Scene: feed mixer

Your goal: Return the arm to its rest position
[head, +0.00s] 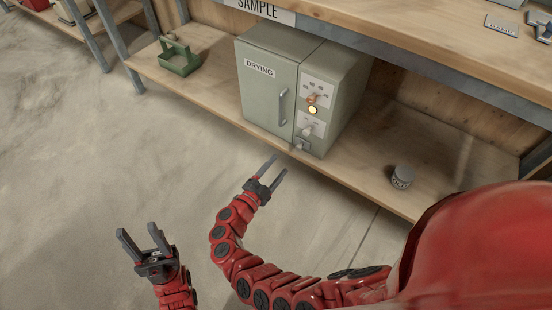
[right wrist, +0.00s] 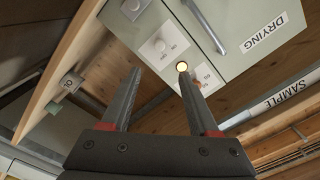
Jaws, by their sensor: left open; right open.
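My right gripper (head: 274,172) is open and empty in the head view, in front of the lower shelf and just short of the drying oven. In the right wrist view its two fingers (right wrist: 158,95) are spread with nothing between them. My left gripper (head: 142,240) is open and empty at the lower left, over the floor. The green-grey drying oven (head: 262,95) stands on the lower shelf with its door shut. Its lit yellow lamp (head: 312,110) and knobs show on the right panel. The oven also shows in the right wrist view (right wrist: 240,70), apart from the fingers.
A green carrier (head: 178,58) stands on the lower shelf (head: 215,100) to the left. A small grey labelled container (head: 402,177) sits on that shelf at the right. The upper bench (head: 440,45) overhangs the shelf. The floor (head: 80,150) at left is clear.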

